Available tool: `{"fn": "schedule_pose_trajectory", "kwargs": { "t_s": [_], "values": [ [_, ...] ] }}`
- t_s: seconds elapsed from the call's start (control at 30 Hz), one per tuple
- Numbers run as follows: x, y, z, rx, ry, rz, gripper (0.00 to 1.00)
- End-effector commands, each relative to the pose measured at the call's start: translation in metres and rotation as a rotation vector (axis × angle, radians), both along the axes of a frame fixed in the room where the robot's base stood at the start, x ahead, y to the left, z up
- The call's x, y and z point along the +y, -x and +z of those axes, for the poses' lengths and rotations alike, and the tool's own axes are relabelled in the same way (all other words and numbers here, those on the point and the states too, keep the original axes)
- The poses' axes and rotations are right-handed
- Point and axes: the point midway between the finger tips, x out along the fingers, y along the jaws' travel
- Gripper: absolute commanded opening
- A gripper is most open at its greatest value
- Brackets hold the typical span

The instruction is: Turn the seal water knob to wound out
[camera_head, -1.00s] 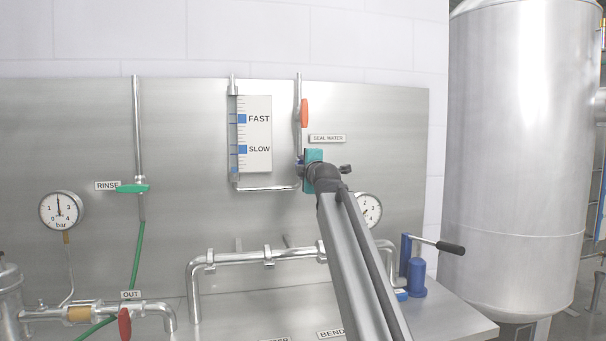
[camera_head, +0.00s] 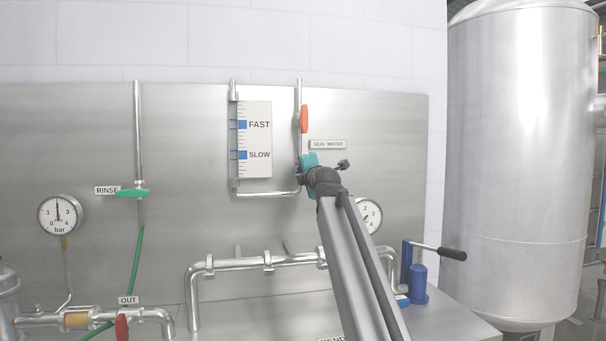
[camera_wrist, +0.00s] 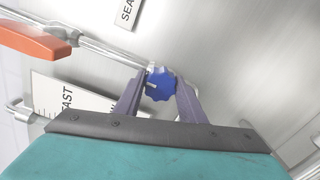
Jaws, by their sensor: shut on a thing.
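The seal water knob is a blue lobed knob (camera_wrist: 161,84) on a thin steel pipe in the wrist view. My gripper (camera_wrist: 160,88) has its two purple fingers on either side of the knob, shut on it. In the head view my gripper (camera_head: 309,161) is at the lower end of the seal water pipe, and the arm hides most of the knob. The SEAL WATER label (camera_head: 327,144) is just above and right of it. An orange lever (camera_head: 304,119) sits higher on the same pipe and also shows in the wrist view (camera_wrist: 38,42).
A flow gauge plate (camera_head: 257,139) marked FAST and SLOW stands just left of the knob. A round gauge (camera_head: 370,214) is partly behind my arm. A blue hand pump (camera_head: 418,284) with a black-gripped lever is at lower right. A large steel tank (camera_head: 520,170) stands at right.

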Motion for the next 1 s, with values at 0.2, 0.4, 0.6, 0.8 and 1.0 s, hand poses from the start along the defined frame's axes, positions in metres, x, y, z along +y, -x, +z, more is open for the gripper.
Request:
{"fn": "schedule_pose_trajectory", "kwargs": {
  "t_s": [0.2,0.4,0.6,0.8,1.0],
  "values": [
    [0.000,0.000,0.000,-0.001,0.002,0.000,0.55],
    [0.000,0.000,0.000,0.000,0.001,0.000,0.55],
    [-0.001,0.005,0.000,0.000,0.000,0.000,0.55],
    [-0.005,0.019,0.000,0.000,0.000,0.000,0.55],
    [-0.010,0.039,-0.001,-0.001,0.000,-0.001,0.55]
  ]
}}
